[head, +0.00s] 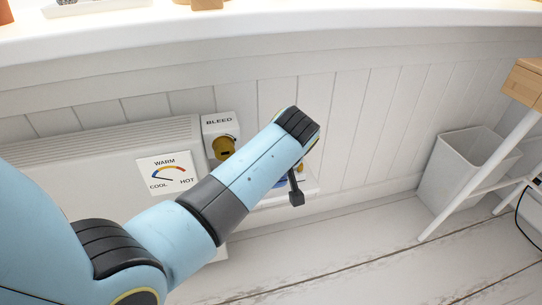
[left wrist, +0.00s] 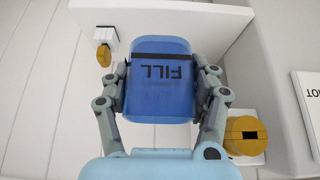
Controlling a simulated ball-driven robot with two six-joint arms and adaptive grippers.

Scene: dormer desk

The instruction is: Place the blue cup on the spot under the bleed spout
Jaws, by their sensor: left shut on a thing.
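In the left wrist view the blue cup (left wrist: 160,88) has a dark line and the word FILL, which reads upside down. My left gripper (left wrist: 166,80) is shut on it, with a finger on each side. In the head view my arm hides most of the gripper, and only a sliver of blue shows below it. The brass bleed spout (head: 224,147) sits under the BLEED label, just left of my forearm. The spout also shows in the left wrist view (left wrist: 245,137), to the right of the cup and apart from it. The spot under it cannot be made out.
A white ledge (left wrist: 210,19) lies beyond the cup. A white radiator (head: 90,165) bears a WARM/COOL/HOT dial card (head: 168,173). A white bin (head: 460,160) and a stool (head: 488,165) stand at the right. The plank floor (head: 370,265) between is clear.

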